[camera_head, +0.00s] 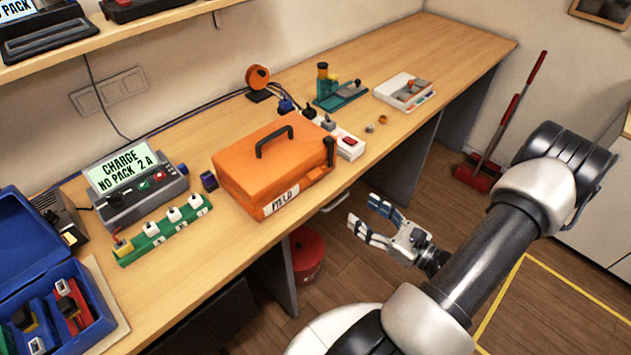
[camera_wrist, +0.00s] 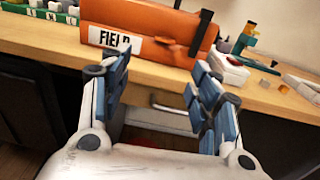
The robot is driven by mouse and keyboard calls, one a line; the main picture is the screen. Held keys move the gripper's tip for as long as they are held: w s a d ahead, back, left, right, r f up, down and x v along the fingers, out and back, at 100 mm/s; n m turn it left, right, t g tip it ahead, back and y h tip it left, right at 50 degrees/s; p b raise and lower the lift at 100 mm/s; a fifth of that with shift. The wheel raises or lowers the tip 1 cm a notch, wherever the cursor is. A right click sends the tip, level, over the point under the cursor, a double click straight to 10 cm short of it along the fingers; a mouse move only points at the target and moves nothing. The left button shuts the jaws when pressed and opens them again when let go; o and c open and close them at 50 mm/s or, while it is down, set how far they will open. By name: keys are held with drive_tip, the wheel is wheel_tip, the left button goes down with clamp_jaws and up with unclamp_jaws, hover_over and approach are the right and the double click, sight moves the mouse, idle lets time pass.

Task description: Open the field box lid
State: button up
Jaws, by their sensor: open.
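The orange field box (camera_head: 262,165) stands on the wooden workbench with its lid shut. A dark carry handle (camera_head: 274,141) is on top, and a white FIELD label (camera_head: 282,201) is on the front. A dark latch (camera_head: 329,152) sits at its right end. My gripper (camera_head: 369,220) is open and empty, in front of the bench edge and apart from the box. In the wrist view the open fingers (camera_wrist: 158,95) frame the space below the box front (camera_wrist: 150,25). The dark latch (camera_wrist: 201,32) shows above the right finger. The box's inside is hidden.
A charger (camera_head: 140,185) and a green strip with white blocks (camera_head: 163,229) stand left of the box. A white power strip (camera_head: 347,143) is close to its right. An open blue case (camera_head: 50,285) lies at front left. The far right of the bench (camera_head: 450,60) is clear.

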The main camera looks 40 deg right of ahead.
drive_tip(key=shift+m+h, duration=0.3)
drive_tip(key=w+b, duration=0.1)
drive_tip(key=w, duration=0.4)
drive_tip(key=w+b, duration=0.1)
drive_tip(key=w, duration=0.5)
drive_tip(key=w+b, duration=0.1)
drive_tip(key=w, duration=0.5)
drive_tip(key=shift+a+f, duration=0.3)
drive_tip(key=shift+f, duration=0.05)
drive_tip(key=shift+c, duration=0.4)
clamp_jaws()
